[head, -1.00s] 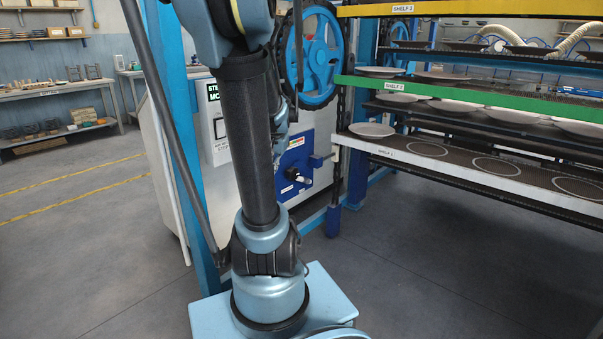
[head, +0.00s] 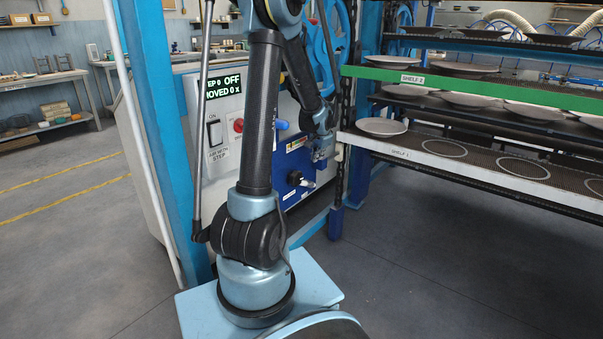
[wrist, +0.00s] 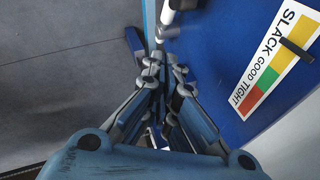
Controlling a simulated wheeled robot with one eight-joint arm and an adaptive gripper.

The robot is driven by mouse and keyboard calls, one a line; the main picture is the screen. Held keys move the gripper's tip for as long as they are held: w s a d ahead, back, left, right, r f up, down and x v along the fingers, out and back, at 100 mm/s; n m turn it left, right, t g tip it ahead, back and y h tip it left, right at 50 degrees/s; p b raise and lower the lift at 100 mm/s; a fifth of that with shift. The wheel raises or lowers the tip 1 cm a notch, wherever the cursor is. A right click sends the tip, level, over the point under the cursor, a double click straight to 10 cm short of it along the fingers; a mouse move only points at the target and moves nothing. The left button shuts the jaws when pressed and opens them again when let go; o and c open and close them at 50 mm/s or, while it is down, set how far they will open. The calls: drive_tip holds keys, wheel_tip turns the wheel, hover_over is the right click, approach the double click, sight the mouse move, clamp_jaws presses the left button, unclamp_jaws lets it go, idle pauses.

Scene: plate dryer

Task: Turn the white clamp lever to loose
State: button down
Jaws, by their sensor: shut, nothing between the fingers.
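The white clamp lever (wrist: 182,4) shows at the top edge of the wrist view, against the blue panel (wrist: 215,45); only part of it is in frame. In the head view a dark knob with a pale handle (head: 308,184) sits low on the blue panel; it looks like the same lever. My gripper (wrist: 165,62) is shut and empty, its fingertips just short of the lever in the wrist view. I cannot tell whether they touch. In the head view my gripper (head: 322,152) is beside the panel's upper right, above the pale handle.
A SLACK–GOOD–TIGHT gauge (wrist: 275,62) is on the panel, its dark pointer near the SLACK end. A control box (head: 215,125) reads OFF. The rack's lowest shelf (head: 450,166) and a blue post are close on the right. Open floor (head: 430,270) lies in front.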

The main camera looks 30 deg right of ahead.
hover_over(305, 183)
drive_tip(key=s+d, duration=0.1)
drive_tip(key=d, duration=0.3)
wheel_tip(305, 183, down, 9)
drive_tip(key=f, duration=0.1)
drive_tip(key=a+f, duration=0.2)
drive_tip(key=shift+w+a+f, duration=0.1)
drive_tip(key=shift+w+f, duration=0.05)
drive_tip(key=shift+w, duration=0.1)
